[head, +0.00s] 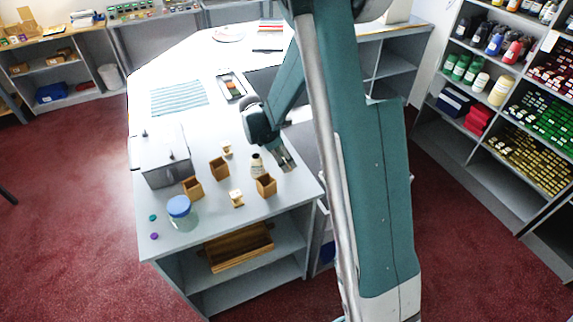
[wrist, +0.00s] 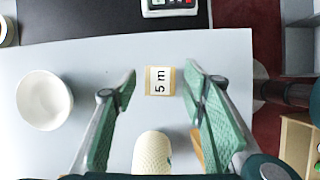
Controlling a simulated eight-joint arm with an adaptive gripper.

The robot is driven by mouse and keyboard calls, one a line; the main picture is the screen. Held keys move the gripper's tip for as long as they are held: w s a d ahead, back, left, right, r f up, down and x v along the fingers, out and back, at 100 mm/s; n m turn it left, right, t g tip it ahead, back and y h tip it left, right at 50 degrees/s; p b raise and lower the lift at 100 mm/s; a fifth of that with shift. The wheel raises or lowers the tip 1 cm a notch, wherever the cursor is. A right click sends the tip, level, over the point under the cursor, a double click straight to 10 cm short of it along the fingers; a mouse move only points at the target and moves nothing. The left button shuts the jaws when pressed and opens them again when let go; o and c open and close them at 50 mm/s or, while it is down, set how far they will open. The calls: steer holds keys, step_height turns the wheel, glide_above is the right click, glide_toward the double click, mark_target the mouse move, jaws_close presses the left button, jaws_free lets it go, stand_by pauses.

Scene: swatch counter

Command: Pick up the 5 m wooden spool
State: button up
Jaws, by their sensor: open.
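The 5 m wooden spool (wrist: 161,80) shows in the wrist view as a small pale block with wood-coloured edges and a white "5 m" label. It lies between the tips of my gripper (wrist: 160,88), with a clear gap on each side. The gripper is open and empty; I cannot tell its height above the spool. In the head view my gripper (head: 287,161) is low over the counter's right side. I cannot make out the 5 m spool there; my arm probably hides it.
A cream cone (wrist: 152,153) and a wooden box (wrist: 197,150) stand close to my gripper. A white bowl (wrist: 44,100) is to the left. Other wooden boxes (head: 192,188), small spools (head: 236,198) and a blue-lidded jar (head: 180,213) share the grey counter (head: 215,228).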

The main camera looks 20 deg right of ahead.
steer(key=shift+x, duration=0.8)
steer(key=shift+c, duration=0.4)
steer(key=c, duration=0.9)
